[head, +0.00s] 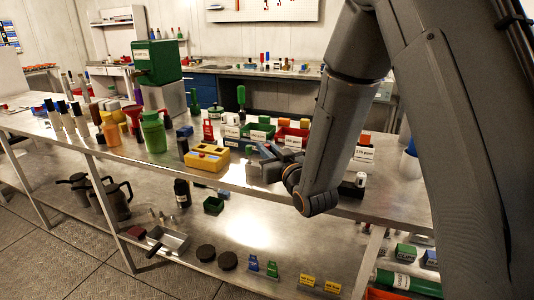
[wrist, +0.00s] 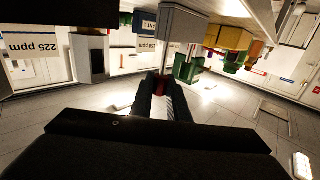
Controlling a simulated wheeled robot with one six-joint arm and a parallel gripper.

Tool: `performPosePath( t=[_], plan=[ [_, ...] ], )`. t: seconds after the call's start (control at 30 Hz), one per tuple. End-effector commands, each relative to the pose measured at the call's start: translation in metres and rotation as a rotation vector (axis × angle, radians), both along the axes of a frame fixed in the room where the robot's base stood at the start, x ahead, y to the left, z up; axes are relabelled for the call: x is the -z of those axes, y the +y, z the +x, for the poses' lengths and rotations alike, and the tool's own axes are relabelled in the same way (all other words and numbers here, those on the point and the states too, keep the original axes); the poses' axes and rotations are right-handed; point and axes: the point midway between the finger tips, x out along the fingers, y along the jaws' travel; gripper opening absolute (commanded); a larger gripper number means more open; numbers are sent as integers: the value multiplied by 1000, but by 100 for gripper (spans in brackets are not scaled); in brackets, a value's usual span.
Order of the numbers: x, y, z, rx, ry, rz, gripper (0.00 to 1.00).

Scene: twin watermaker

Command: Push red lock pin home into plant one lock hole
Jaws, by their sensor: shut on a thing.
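My gripper (wrist: 160,88) is shut on the red lock pin (wrist: 160,84), of which only a small red patch shows between the dark fingers in the wrist view. A grey block (wrist: 172,32) stands straight beyond the fingertips, with a "PLANT 1" label beside it. The lock hole is hidden, and I cannot tell whether the pin's tip is inside it. In the head view my gripper (head: 268,152) is at the front edge of the workbench, beside the yellow block, and the pin cannot be made out there.
The steel workbench (head: 128,162) is crowded. A yellow block (head: 207,157), a green jug (head: 153,132) and red and green bins stand left of and behind my gripper. A "225 ppm" card (wrist: 34,45) is at left in the wrist view. The lower shelf holds pans and small blocks.

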Motion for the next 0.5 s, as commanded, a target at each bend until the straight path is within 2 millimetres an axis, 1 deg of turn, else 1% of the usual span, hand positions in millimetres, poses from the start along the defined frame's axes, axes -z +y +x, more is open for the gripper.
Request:
performPosePath(
  t=[0.5],
  plan=[
    [-70, 0, 0, 0, -4, 1, 0]
  ],
)
